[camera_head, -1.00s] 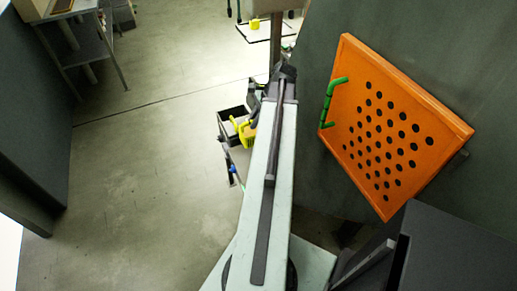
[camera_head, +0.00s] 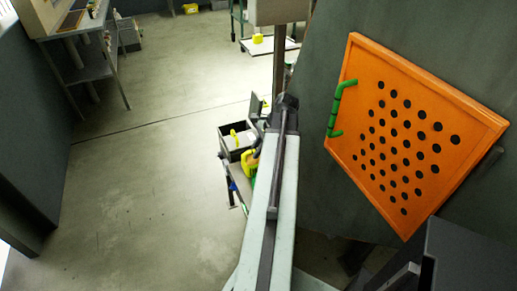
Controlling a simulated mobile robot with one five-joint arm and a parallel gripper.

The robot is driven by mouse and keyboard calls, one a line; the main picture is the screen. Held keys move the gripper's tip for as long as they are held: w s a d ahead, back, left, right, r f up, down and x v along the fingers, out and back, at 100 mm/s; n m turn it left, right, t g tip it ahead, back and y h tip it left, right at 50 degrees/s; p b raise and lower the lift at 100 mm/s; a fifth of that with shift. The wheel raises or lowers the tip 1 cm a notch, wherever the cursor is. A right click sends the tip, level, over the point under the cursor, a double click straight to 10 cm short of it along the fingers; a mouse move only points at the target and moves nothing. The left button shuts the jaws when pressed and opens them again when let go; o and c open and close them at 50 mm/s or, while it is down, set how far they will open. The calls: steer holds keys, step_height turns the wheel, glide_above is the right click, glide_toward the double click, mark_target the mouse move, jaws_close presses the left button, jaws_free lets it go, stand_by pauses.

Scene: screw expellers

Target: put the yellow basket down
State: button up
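I cannot make out for certain which yellow thing is the yellow basket. A small yellow object (camera_head: 258,40) stands on a white-topped low surface at the back. Another yellow object (camera_head: 190,8) lies on the floor at the far top edge. Beside my arm, a yellow piece (camera_head: 249,162) is partly hidden behind the arm link, and a thin yellow part (camera_head: 235,137) shows in a dark open box. My arm reaches up the middle of the view. My gripper cannot be made out, so its fingers and any hold are hidden.
An orange panel (camera_head: 358,60) with black holes and a green handle (camera_head: 336,108) stands at the right. The dark box (camera_head: 224,141) sits on a cart left of my arm. A grey shelf table (camera_head: 88,72) is at upper left. Floor at left centre is clear.

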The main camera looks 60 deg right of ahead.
steer(key=shift+o, duration=1.2)
steer(key=shift+r, duration=0.15)
steer(key=shift+s+r+p, duration=0.1)
steer(key=shift+r+p, duration=0.25)
steer(key=shift+p, duration=0.15)
steer(key=p+v, duration=1)
steer(key=v, duration=0.1)
steer(key=shift+r, duration=0.15)
steer(key=shift+s+d, duration=0.1)
